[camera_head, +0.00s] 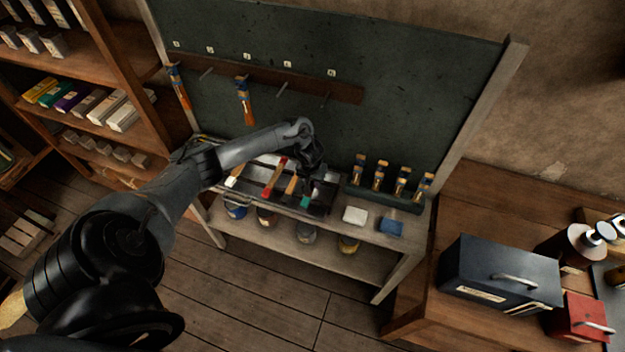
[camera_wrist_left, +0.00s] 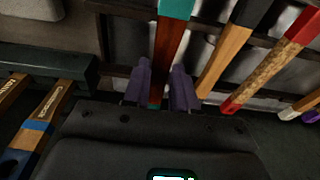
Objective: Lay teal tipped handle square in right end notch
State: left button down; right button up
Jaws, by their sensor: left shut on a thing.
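The teal tipped handle has a reddish-brown wooden shaft (camera_wrist_left: 168,48) and a teal end (camera_wrist_left: 177,8). In the head view its teal tip (camera_head: 305,201) shows at the right end of the dark metal rack (camera_head: 321,208). My left gripper (camera_wrist_left: 160,80) is shut on the shaft, one purple-grey finger on each side; in the head view the gripper (camera_head: 313,168) is over the rack's right part. The shaft runs nearly straight between the fingers. I cannot tell whether it sits in the right end notch, as the notch is hidden. My right gripper is not in view.
A red-banded handle (camera_wrist_left: 293,38), a black-ended handle (camera_wrist_left: 225,60) and a white-ended one (camera_head: 233,182) lie on the rack. Brushes stand in a dark block (camera_head: 385,198) to the right. A white block (camera_head: 355,215) and blue block (camera_head: 390,227) lie in front.

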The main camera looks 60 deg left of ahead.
pick_arm(q)
jog(key=shift+f+p, duration=0.25)
jog(key=shift+p, duration=0.05)
dwell(0.4)
jog(key=shift+f, duration=0.7)
dwell(0.4)
jog(key=shift+c, duration=2.1)
grip_release()
jog(key=shift+r, duration=0.1)
jog(key=shift+r, duration=0.2)
notch_tip(320, 180, up, 6)
jog(key=p, duration=0.8)
jog(key=shift+r+p, duration=0.25)
jog(key=shift+p, duration=0.1)
